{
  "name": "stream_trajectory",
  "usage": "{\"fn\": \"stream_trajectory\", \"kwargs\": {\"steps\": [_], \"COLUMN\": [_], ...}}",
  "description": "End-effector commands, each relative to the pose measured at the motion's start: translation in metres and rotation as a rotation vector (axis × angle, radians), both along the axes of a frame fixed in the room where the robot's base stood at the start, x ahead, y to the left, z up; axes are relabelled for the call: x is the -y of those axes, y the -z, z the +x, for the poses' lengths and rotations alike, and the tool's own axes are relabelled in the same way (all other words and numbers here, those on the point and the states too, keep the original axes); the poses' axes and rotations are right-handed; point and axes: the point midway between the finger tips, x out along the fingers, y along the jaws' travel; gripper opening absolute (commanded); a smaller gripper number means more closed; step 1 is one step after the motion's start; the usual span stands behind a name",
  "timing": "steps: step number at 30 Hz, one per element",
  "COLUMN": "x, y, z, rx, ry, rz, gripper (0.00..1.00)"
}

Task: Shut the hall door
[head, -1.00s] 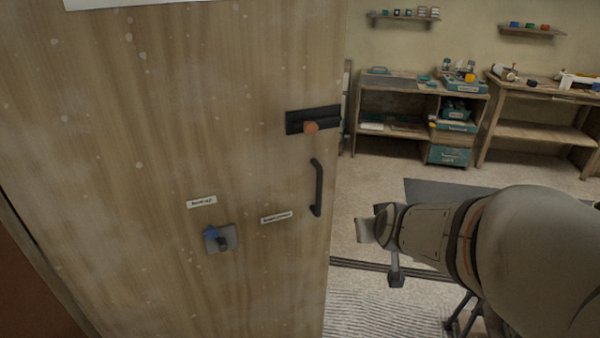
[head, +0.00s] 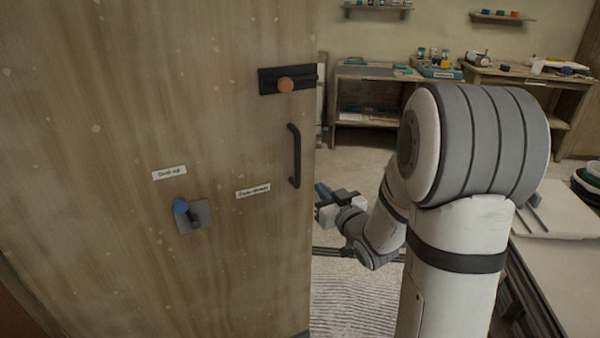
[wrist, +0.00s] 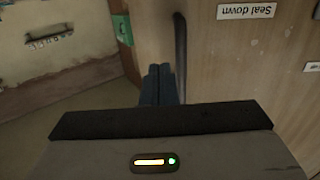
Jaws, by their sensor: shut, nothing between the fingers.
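The hall door (head: 110,120) is a tall wooden panel with pale flecks, filling the left of the head view; it stands open, with the room visible past its right edge. It bears a black upright bar handle (head: 295,155), a black bolt with an orange knob (head: 286,85) and a plate with a blue lever (head: 181,207). My gripper (head: 322,190) is just right of the door's edge, below the handle's level. In the wrist view its blue-grey fingers (wrist: 161,74) are together and empty, close to the handle (wrist: 180,50). I cannot tell whether they touch it.
Two small labels (head: 169,173) are on the door; one reads "Seal down" (wrist: 246,11) in the wrist view. Workbenches (head: 372,95) and shelves stand at the back wall. A pale table (head: 565,265) is at the right. Open floor (head: 350,165) lies beyond the door edge.

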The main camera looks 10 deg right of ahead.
Motion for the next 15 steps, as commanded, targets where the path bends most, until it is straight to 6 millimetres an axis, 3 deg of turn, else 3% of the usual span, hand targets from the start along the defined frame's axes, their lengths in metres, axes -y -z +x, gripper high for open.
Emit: {"fn": "stream_trajectory", "kwargs": {"steps": [9,15], "x": [-0.019,-0.025], "y": [-0.001,0.0], "z": [0.065,0.09], "rx": [-0.002,-0.002], "ry": [-0.001,0.001], "rz": [0.0,-0.001], "gripper": [0.0,0.0]}}
